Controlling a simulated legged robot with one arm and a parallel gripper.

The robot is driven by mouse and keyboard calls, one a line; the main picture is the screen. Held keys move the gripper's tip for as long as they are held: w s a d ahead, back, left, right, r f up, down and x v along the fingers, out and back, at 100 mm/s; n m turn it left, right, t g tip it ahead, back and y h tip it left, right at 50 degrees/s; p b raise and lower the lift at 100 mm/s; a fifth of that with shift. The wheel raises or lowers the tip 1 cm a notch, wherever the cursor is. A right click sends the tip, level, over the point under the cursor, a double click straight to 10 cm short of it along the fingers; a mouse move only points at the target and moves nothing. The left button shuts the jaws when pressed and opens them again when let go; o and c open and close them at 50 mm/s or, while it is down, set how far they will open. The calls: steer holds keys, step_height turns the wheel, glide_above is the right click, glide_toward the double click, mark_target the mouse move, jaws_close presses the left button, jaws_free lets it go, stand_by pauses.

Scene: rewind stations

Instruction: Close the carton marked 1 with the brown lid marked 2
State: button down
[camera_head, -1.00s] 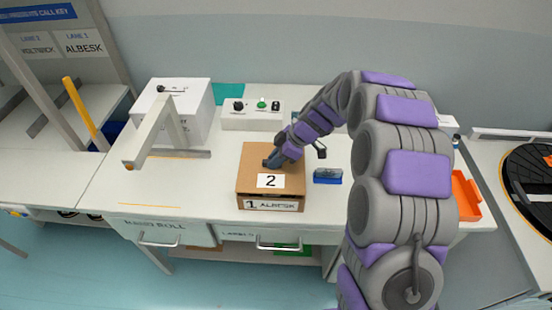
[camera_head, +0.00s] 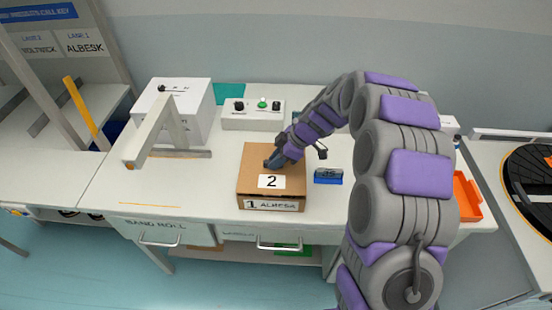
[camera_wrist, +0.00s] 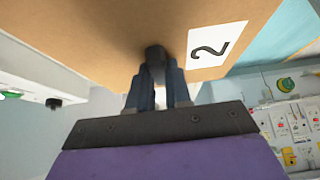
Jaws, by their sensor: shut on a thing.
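The brown lid (camera_head: 292,170) with the white label 2 lies level over the top of the carton (camera_head: 243,203), whose front label reads 1 ALBESK. In the head view no clear gap shows between lid and carton at the front; the far edge is partly behind my arm. My gripper (camera_head: 274,162) is at the middle of the lid. In the wrist view my gripper (camera_wrist: 156,75) is shut on the small dark knob (camera_wrist: 155,54) of the brown lid (camera_wrist: 95,25).
The carton stands on a white bench (camera_head: 200,185). A blue item (camera_head: 328,176) lies right of it. A control box (camera_head: 252,116) stands behind, and a grey angled stand (camera_head: 165,130) with a white box (camera_head: 190,100) is to the left. An orange tray (camera_head: 466,195) is at right.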

steer(key=shift+f, duration=0.95)
steer(key=c, duration=1)
jaws_free()
steer(key=shift+r, duration=0.1)
steer(key=p+v, duration=0.3)
steer(key=v, duration=1.4)
steer(key=shift+w+d+p, duration=0.1)
steer(key=shift+p, duration=0.3)
